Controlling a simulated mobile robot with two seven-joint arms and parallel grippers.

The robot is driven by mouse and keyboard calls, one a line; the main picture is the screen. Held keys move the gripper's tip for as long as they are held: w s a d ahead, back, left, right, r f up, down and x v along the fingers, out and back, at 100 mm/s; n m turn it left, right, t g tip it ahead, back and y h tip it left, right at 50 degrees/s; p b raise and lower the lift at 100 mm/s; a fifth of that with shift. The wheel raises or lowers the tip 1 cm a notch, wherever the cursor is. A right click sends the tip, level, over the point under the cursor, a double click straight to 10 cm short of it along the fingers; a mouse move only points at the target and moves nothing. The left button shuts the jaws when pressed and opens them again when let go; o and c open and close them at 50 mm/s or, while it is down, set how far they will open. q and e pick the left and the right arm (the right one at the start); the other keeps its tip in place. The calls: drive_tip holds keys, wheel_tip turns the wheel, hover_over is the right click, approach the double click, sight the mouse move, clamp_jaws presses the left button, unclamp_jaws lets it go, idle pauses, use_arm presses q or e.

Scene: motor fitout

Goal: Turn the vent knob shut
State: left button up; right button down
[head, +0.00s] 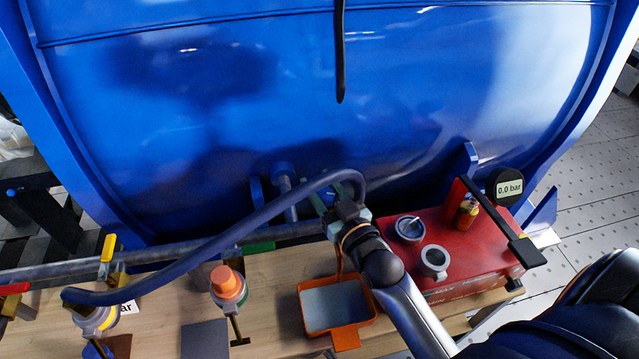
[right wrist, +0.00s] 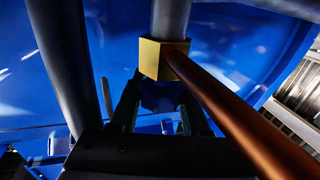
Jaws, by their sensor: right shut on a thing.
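My right gripper (head: 343,208) reaches down at the lower front of the blue tank, above the wooden bench. In the right wrist view its two dark fingers (right wrist: 160,112) are closed around a small dark blue piece (right wrist: 160,94), which looks like the vent knob. This piece sits right below a brass block (right wrist: 155,58) on a grey pipe (right wrist: 171,16). A copper-coloured tube (right wrist: 240,112) slants away from the block. The gripper hides the knob in the head view, so how far it is turned cannot be seen. My left gripper is out of view.
A thick blue hose (head: 215,248) arches across the bench to near my gripper. An orange tray (head: 304,312), an orange-capped fitting (head: 227,283) and a red box (head: 480,262) with small containers on top are close by. A gauge (head: 509,188) reads 0.0 bar.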

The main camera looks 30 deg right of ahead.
idle(0.3)
drive_tip(key=shift+c, duration=2)
unclamp_jaws()
drive_tip(key=s+b, duration=0.2)
drive_tip(key=s, duration=1)
drive_tip(key=shift+s+d, duration=0.15)
drive_tip(key=shift+s, duration=0.1)
